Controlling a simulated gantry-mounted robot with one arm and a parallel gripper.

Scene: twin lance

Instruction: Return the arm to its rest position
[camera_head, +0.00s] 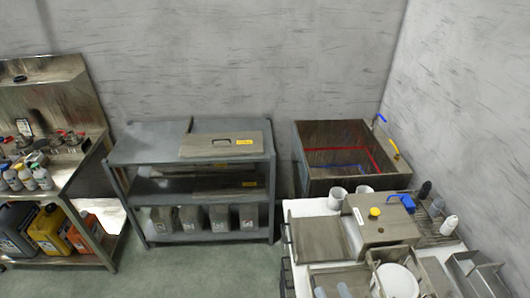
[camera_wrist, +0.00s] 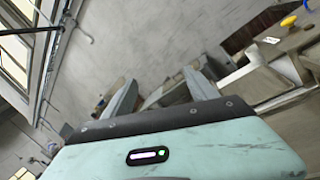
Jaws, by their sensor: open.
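My gripper (camera_wrist: 160,76) shows in the wrist view, with two grey fingers standing apart above a dark bar and my pale teal housing. The gap between the fingers is empty, and grey wall and furniture show behind it. Nothing is held. The wrist camera looks at a steep tilt across the room. My gripper cannot be made out in the head view, so its exact place over the bench is unclear.
A bench at right carries a metal box with a yellow knob (camera_head: 374,211), white cups (camera_head: 338,197) and a white bowl (camera_head: 398,281). Behind it stands an open metal sink (camera_head: 333,185). A grey shelf (camera_head: 157,146) is in the middle, with open floor (camera_head: 200,269) before it.

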